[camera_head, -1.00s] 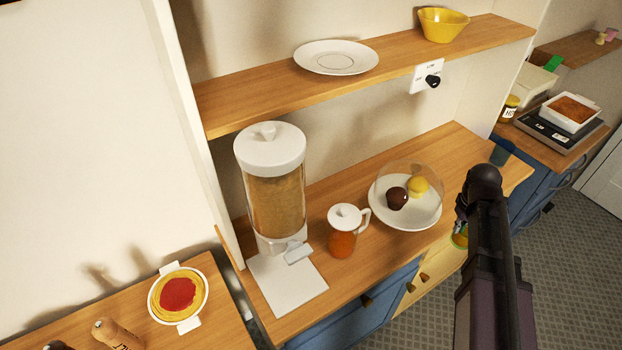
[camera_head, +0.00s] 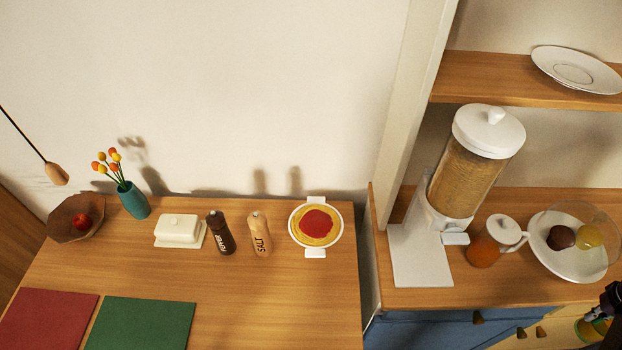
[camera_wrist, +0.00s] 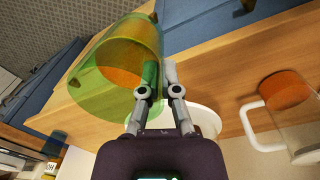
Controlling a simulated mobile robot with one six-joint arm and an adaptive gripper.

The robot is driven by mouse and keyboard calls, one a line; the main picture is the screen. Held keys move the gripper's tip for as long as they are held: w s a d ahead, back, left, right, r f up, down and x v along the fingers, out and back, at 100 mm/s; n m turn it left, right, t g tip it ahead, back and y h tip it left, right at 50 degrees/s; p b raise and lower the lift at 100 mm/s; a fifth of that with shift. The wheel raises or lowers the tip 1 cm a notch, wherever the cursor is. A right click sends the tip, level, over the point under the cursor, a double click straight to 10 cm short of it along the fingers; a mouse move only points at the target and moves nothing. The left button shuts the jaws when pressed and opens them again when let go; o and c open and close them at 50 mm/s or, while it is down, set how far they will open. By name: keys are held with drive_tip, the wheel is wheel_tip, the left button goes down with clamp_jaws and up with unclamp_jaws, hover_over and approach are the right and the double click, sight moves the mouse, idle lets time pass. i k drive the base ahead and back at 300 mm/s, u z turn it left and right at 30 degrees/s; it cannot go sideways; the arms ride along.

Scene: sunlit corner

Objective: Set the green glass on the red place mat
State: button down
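The red place mat (camera_head: 48,320) lies flat on the table at the lower left of the head view. The see-through green glass (camera_wrist: 112,70) is tilted in the wrist view, and part of it shows at the right edge of the head view (camera_head: 590,329). My gripper (camera_wrist: 160,75) is shut on the glass's wall; one finger shows green through the glass, the other is outside it. The glass hangs in front of the counter with the drawers, far from the mat.
A green place mat (camera_head: 138,324) lies right of the red one. Behind stand a wooden bowl (camera_head: 66,226), a vase (camera_head: 134,200), a butter dish (camera_head: 179,230), pepper (camera_head: 219,236) and salt (camera_head: 260,237) mills and a pasta dish (camera_head: 316,237). The dispenser (camera_head: 462,170) stands on the right counter.

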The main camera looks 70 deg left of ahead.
sight(41, 324)
drive_tip(key=u, duration=0.45)
drive_tip(key=k, duration=1.65)
drive_tip(key=u, duration=0.55)
